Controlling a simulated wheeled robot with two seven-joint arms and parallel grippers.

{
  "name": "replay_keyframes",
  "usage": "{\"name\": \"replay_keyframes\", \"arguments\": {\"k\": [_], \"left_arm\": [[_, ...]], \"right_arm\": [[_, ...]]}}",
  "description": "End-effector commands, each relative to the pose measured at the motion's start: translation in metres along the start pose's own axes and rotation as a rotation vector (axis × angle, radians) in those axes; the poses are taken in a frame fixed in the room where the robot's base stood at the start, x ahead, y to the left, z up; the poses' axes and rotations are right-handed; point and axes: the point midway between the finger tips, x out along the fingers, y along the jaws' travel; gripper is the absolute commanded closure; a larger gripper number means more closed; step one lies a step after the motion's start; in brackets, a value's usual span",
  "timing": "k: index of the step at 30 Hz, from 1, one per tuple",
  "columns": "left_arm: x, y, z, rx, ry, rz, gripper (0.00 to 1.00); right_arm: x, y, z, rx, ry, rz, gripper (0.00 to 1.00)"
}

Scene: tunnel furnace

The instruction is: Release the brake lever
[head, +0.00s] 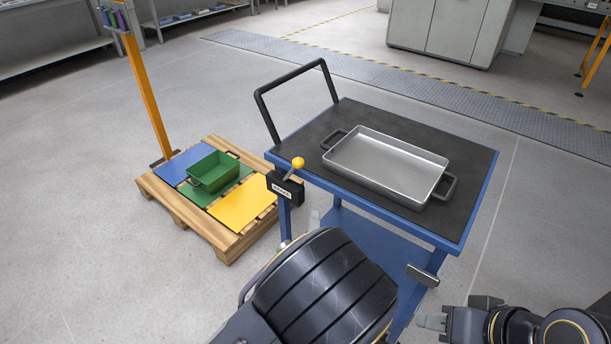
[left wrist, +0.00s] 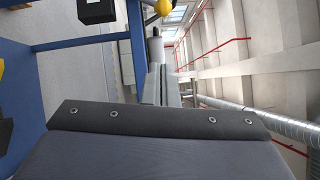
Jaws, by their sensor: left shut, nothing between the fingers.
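The brake lever (head: 298,164) has a yellow ball knob and tilts up to the right from a black labelled brake box (head: 285,189) at the cart's left corner. In the left wrist view the yellow knob (left wrist: 163,7) and black box (left wrist: 97,11) show at the top edge. My left gripper (head: 314,219) is shut and empty, just below and right of the box, mostly hidden behind my wrist; I see no contact with the lever. My right gripper (head: 432,323) is low at the right, away from the lever; its finger opening is unclear.
The blue cart (head: 475,205) has a black top bearing a grey metal tray (head: 390,165) and a black push handle (head: 268,110). Left of it, a wooden pallet (head: 150,190) holds coloured plates and a green bin (head: 213,171). An orange post (head: 148,95) stands behind. Floor at left is clear.

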Motion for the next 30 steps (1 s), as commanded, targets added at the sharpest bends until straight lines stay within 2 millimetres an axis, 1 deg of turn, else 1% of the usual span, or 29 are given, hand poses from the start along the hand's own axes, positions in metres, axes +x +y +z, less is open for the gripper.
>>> {"name": "replay_keyframes", "arguments": {"k": [9, 11, 14, 17, 27, 28, 30], "left_arm": [[0.001, -0.001, 0.0, 0.001, 0.0, -0.002, 1.0], [0.003, 0.0, 0.0, 0.0, -0.001, -0.002, 1.0], [0.012, 0.0, 0.001, -0.001, -0.002, -0.001, 1.0], [0.028, 0.0, 0.001, -0.001, -0.003, -0.002, 1.0], [0.101, 0.0, 0.001, -0.001, -0.004, -0.002, 1.0], [0.106, 0.0, 0.003, -0.001, -0.003, -0.002, 1.0], [0.113, 0.0, 0.013, -0.001, -0.004, 0.0, 1.0]], "right_arm": [[0.0, 0.0, 0.0, 0.0, 0.0, 0.0, 0.64], [0.0, 0.0, 0.0, 0.0, 0.0, 0.0, 0.64], [0.0, 0.0, 0.0, 0.0, 0.0, 0.0, 0.64], [0.0, 0.0, 0.0, 0.0, 0.0, 0.0, 0.64], [0.002, 0.001, 0.001, 0.0, 0.0, 0.0, 0.64], [0.003, 0.001, 0.001, 0.0, 0.0, 0.0, 0.64], [0.003, 0.001, 0.002, 0.0, 0.0, 0.0, 0.64]]}}
